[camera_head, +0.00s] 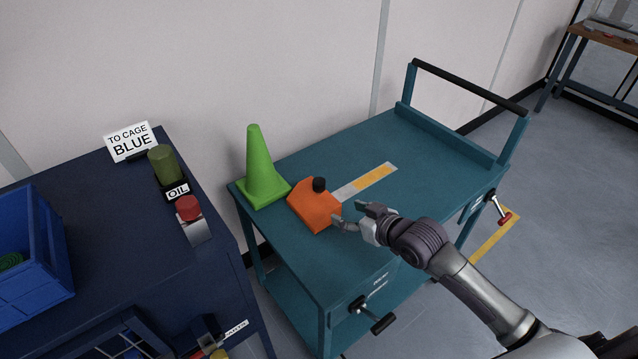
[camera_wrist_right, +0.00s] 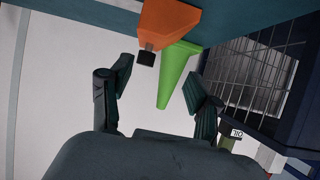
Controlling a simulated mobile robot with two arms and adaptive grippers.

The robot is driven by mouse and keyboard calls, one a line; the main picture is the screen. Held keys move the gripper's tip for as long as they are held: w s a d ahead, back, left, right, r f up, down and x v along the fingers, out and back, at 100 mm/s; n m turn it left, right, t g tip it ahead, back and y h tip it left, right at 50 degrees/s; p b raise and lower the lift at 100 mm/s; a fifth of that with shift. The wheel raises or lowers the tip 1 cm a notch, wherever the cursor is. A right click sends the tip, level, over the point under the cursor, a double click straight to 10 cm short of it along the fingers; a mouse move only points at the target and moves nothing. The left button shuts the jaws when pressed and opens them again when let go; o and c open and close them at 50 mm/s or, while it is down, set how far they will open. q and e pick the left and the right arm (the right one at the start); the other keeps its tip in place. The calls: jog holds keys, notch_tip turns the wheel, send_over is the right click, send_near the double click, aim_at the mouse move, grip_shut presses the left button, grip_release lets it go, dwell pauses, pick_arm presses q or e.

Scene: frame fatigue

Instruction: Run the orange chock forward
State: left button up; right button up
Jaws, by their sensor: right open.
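The orange chock (camera_head: 313,207) has a black knob on top and sits on the teal cart (camera_head: 420,140), at the left end of a grey and yellow strip (camera_head: 372,179). My right gripper (camera_head: 352,214) is open and empty beside the chock's right side, very close to it; I cannot tell whether they touch. In the right wrist view the chock (camera_wrist_right: 168,22) shows beyond the open fingers (camera_wrist_right: 158,98), near the top edge. My left gripper is not in view.
A green cone (camera_head: 258,170) stands on the cart just left of the chock. A dark blue bench (camera_head: 110,220) at left holds a blue bin (camera_head: 30,270), an oil can (camera_head: 163,165) and a red button (camera_head: 188,207). The cart top right of the strip is clear.

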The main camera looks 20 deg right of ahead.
aim_at(321, 183)
jog(key=shift+t, duration=0.6)
jog(key=w+a, duration=0.1)
jog(key=w, duration=0.3)
jog(key=w+a+f, duration=0.1)
jog(key=w, duration=0.4)
jog(key=w+a+f, duration=0.1)
jog(key=w, duration=0.4)
jog(key=shift+w+a+f, duration=0.1)
jog(key=shift+w+f, duration=0.05)
jog(key=shift+w, duration=0.1)
grip_shut()
